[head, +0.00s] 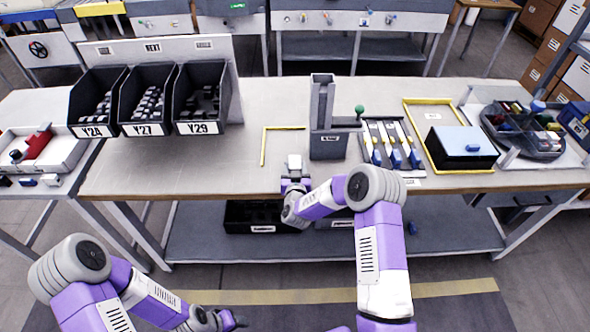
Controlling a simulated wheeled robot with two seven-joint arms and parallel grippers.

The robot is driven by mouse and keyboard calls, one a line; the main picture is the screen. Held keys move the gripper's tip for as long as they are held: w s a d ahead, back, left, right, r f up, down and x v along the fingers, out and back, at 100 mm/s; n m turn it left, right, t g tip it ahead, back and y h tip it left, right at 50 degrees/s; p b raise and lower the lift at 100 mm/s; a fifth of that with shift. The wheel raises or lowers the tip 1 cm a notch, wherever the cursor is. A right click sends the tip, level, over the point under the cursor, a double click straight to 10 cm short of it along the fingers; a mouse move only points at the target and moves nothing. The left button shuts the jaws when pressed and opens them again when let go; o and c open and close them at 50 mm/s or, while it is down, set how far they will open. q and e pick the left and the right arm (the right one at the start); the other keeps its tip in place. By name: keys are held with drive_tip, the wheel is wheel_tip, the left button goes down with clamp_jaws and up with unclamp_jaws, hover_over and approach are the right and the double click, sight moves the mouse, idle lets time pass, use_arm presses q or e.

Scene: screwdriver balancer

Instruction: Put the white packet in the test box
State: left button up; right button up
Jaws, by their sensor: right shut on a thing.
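My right gripper (294,174) is over the front part of the table, left of a tall grey box. It is shut on a small pale thing, which looks like the white packet (294,161); the fingers and wrist partly hide it. The tall grey upright box (328,146), with a small label and a green knob at its right, appears to be the test box. Its label is too small to read surely. The packet is outside this box, apart from it. My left gripper (236,320) is low at the bottom edge, away from the table; its jaws are unclear.
Three black bins (147,98) of parts stand at the left. A yellow corner mark (264,145) lies mid-table. Right of the grey box are a rack of blue-handled tools (393,146), a black box with pale blue lid (462,142) and a round parts tray (524,130). The table's left-middle is clear.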

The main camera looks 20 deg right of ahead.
drive_tip(key=shift+r, duration=0.1)
drive_tip(key=o, duration=1)
drive_tip(key=shift+o, duration=0.2)
